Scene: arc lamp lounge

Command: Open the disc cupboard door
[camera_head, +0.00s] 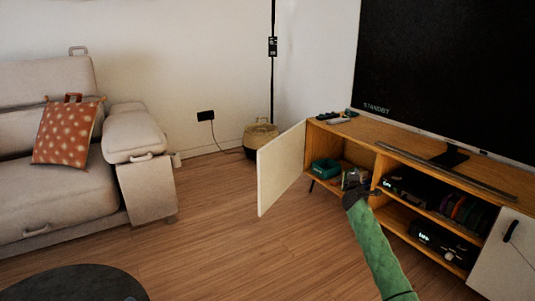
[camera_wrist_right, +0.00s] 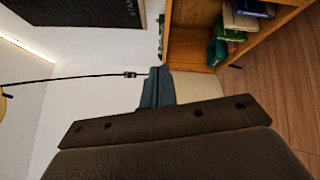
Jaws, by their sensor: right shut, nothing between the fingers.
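The low wooden cupboard (camera_head: 345,128) stands under the television. Its left door (camera_head: 281,167), a pale panel, stands swung wide open, and the compartment behind it shows. A pale right door (camera_head: 506,256) with a dark handle (camera_head: 511,231) is at the other end and looks closed. My right gripper (camera_head: 354,192) is in front of the cupboard, to the right of the open door. In the right wrist view its fingers (camera_wrist_right: 156,86) are together and empty. Part of a pale panel (camera_wrist_right: 199,87), seemingly the open door, shows beside them; contact cannot be told. My left gripper is out of view.
Boxes (camera_head: 325,168) sit in the left compartment, and devices with discs (camera_head: 465,211) on the middle shelves. A large television (camera_head: 450,75) stands on top. A sofa (camera_head: 50,195), a basket (camera_head: 260,137) and a dark round table (camera_head: 75,284) are to the left. Wooden floor between is clear.

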